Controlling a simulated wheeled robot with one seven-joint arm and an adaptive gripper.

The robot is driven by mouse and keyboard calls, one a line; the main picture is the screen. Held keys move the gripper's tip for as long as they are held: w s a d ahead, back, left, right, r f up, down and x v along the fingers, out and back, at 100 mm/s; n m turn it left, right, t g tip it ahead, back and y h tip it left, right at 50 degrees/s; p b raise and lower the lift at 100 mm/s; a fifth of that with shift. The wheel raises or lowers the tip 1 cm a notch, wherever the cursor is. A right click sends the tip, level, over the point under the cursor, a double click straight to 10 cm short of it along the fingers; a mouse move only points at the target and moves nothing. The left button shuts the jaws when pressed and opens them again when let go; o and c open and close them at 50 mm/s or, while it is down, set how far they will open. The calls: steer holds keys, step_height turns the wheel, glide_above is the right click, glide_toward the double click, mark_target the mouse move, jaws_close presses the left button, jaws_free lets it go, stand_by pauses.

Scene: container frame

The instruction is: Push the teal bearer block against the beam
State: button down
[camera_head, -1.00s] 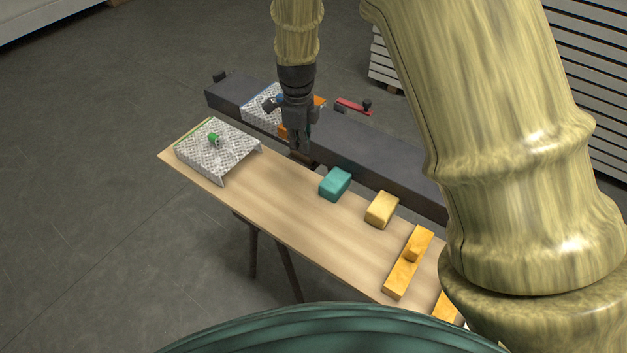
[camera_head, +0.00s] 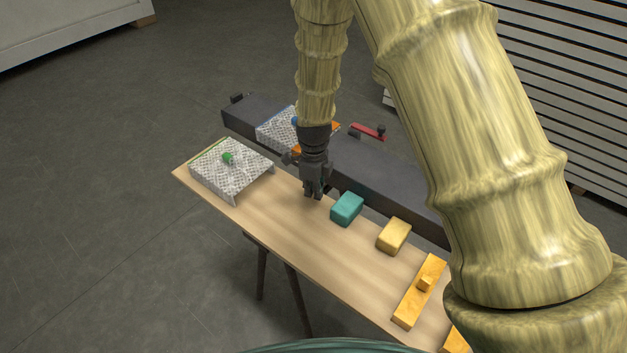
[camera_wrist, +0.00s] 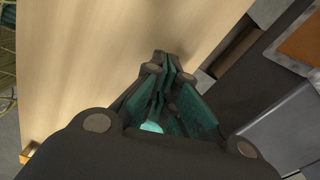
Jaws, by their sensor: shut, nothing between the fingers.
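The teal bearer block (camera_head: 347,209) lies on the wooden table near its far edge. The dark beam (camera_head: 375,178) runs along the table's far side; a narrow gap seems to part it from the block. My gripper (camera_head: 313,194) is shut and empty, pointing down, to the left of the teal block and apart from it. In the wrist view my closed fingers (camera_wrist: 162,68) point over the bare wood, and a small teal patch (camera_wrist: 152,127) shows between the finger linkages; most of what lies behind is hidden.
A yellow block (camera_head: 394,236) and an orange wooden piece with a knob (camera_head: 419,291) lie right of the teal block. A perforated metal plate with a green knob (camera_head: 228,158) sits at the table's left end. A red-handled clamp (camera_head: 368,131) is beyond the beam. The table's front middle is bare.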

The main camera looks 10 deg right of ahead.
mark_target(326, 208)
step_height(326, 208, down, 2)
steer(key=shift+f, duration=0.1)
steer(key=shift+s+d+f+p, duration=0.1)
steer(key=shift+s+d+p, duration=0.5)
steer(key=shift+d, duration=0.2)
steer(key=shift+s+d+f+p, duration=0.1)
steer(key=shift+s+d+p, duration=0.4)
steer(key=shift+d, duration=0.3)
steer(key=shift+s+d+r, duration=0.1)
steer(key=shift+s+d, duration=0.45)
steer(key=shift+d, duration=0.15)
steer(key=shift+w+a, duration=0.1)
steer(key=shift+a, duration=0.05)
